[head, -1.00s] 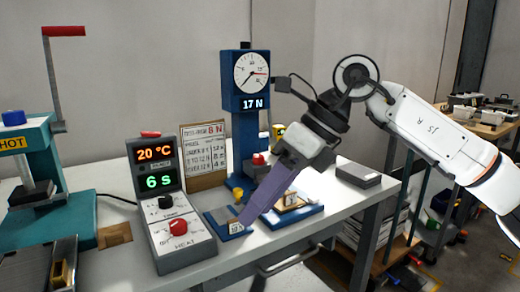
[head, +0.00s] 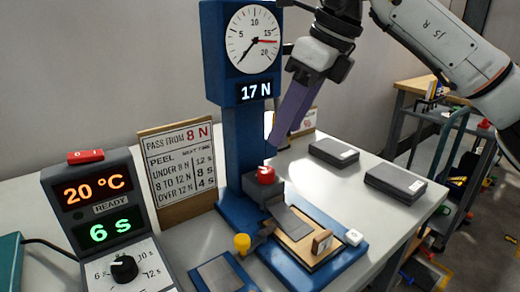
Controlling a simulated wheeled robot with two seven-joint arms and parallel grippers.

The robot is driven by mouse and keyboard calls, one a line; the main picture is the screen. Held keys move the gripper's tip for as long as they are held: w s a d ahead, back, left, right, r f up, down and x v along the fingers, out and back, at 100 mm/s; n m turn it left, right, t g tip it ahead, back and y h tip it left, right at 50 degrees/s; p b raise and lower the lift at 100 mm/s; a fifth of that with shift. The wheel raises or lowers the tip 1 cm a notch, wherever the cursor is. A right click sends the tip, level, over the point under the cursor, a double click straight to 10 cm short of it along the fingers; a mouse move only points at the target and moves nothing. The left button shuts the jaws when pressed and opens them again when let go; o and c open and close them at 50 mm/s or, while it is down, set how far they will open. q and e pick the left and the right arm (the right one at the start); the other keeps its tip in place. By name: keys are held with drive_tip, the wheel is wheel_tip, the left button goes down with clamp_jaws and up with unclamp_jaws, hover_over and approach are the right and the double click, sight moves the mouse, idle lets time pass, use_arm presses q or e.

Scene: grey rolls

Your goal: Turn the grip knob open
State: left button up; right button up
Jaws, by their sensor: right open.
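A red knob (head: 266,174) sits on top of a dark clamp block (head: 263,190) on the blue peel tester (head: 240,150). I take it as the grip knob. My right gripper (head: 272,140) points down with its purple fingers just above and behind the red knob in the picture. It is open, and I see nothing held in it. A small gap shows between fingertips and knob. A dark sloping plate (head: 291,226) runs from the clamp block over a wooden-coloured plate (head: 310,247). The tester's display (head: 256,91) reads 17 N. My left gripper is out of view.
A heat control box (head: 104,205) showing 20 °C and 6 s stands at left. A sign board (head: 177,165) stands behind. A yellow knob (head: 242,243) and a blue pad (head: 218,274) lie in front. Two dark flat boxes (head: 395,183) lie on the table at right.

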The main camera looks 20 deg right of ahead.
sight(267, 170)
drive_tip(key=x, duration=0.2)
drive_tip(key=b+x, duration=0.1)
drive_tip(key=x, duration=0.5)
drive_tip(key=shift+s+a+f+b, duration=0.1)
drive_tip(key=shift+s+f+b, duration=0.05)
drive_tip(key=shift+s+b, duration=0.15)
drive_tip(key=shift+x, duration=0.75)
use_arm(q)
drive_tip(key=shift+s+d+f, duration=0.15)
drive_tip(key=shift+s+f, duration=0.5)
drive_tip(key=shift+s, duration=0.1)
use_arm(e)
drive_tip(key=shift+w, duration=0.1)
drive_tip(key=shift+c, duration=0.5)
